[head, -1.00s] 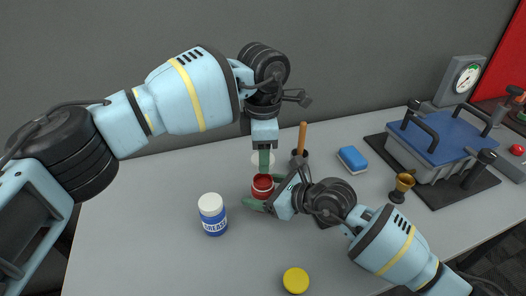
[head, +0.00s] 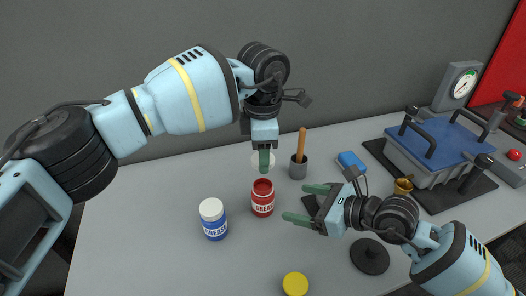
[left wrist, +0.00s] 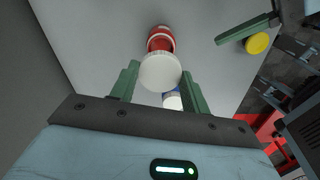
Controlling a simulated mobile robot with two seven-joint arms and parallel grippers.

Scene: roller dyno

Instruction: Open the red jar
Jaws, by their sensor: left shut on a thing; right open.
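The red jar (head: 262,203), labelled GREASE, stands upright on the table with its top open. The left wrist view shows it (left wrist: 160,38) just beyond the white lid. My left gripper (head: 264,162) is shut on the white lid (left wrist: 160,73), held above the red jar and apart from it. In the head view a finger hides the lid's middle. My right gripper (head: 298,202) is open and empty, to the right of the red jar, its fingers pointing left toward it without touching.
A blue grease jar (head: 213,221) with a white lid stands left of the red jar. A yellow disc (head: 295,284) lies in front. A blue-topped machine (head: 438,150) stands right.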

